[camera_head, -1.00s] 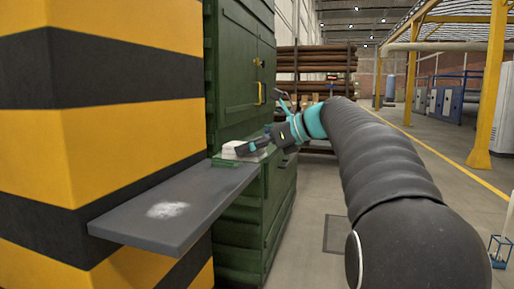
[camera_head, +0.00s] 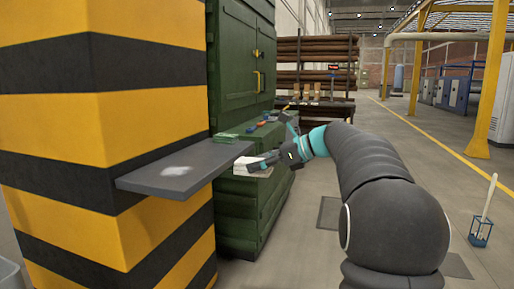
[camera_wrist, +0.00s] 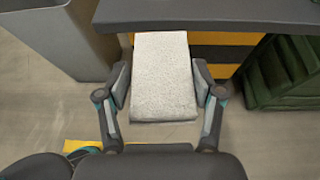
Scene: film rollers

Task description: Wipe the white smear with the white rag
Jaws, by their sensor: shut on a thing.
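The white rag (camera_wrist: 163,80) is a folded flat block between my gripper's (camera_wrist: 163,95) two fingers in the wrist view, clear of the floor. In the head view my gripper (camera_head: 272,162) is shut on the rag (camera_head: 252,167), to the right of the grey shelf and a little below its surface. The white smear (camera_head: 176,171) is a pale patch on the middle of the grey shelf (camera_head: 145,183), to the left of my gripper. The smear does not show in the wrist view.
The shelf juts from a yellow and black striped pillar (camera_head: 90,110). Open floor (camera_head: 310,260) lies right of the shelf.

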